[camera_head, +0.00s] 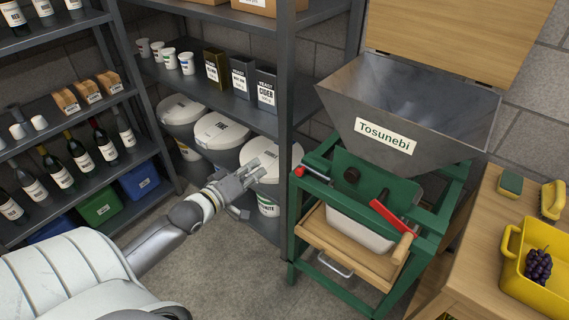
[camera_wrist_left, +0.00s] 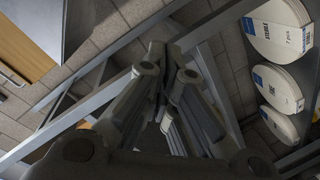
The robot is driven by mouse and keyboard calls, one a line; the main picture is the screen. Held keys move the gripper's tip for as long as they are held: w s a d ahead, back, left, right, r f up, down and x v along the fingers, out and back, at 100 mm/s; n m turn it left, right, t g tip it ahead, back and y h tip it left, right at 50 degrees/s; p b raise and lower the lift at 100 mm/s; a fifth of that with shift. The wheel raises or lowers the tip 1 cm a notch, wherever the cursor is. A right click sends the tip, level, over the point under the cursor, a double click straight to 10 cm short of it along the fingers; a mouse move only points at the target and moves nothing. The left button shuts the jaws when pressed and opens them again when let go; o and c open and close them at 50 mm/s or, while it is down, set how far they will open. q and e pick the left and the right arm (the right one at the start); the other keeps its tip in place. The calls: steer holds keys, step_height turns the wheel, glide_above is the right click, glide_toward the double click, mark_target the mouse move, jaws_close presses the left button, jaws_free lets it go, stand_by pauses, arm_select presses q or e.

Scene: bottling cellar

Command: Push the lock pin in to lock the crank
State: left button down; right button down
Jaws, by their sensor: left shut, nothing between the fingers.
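The crusher is a green frame (camera_head: 291,235) under a metal hopper (camera_head: 345,105) labelled Tosunebi. Its crank (camera_head: 389,215) is a red arm with a wooden handle (camera_head: 402,248), pointing down to the right on the front. A small red knob (camera_head: 299,172) sits at the frame's upper left corner; it looks like the lock pin, but how far in it sits cannot be told. My left gripper (camera_head: 254,170) is shut and empty, left of the frame and apart from the knob. Its fingers (camera_wrist_left: 162,55) also show in the left wrist view, without the pin or crank. My right gripper is out of view.
A dark shelf rack (camera_head: 285,120) with lidded tubs (camera_head: 222,131) stands behind my left gripper. A wooden tray (camera_head: 345,245) with a white bin (camera_head: 350,228) sits in the frame. At right, a table holds a yellow crate (camera_head: 515,270) with grapes (camera_head: 538,264).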

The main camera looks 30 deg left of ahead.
arm_select(q)
steer(key=shift+w, duration=0.1)
steer(key=w+d+f+p, duration=0.1)
steer(key=w+d+f, duration=0.2)
steer(key=w, duration=0.7)
steer(key=shift+f+p, duration=0.4)
steer(key=shift+f, duration=0.4)
steer(key=shift+d, duration=0.2)
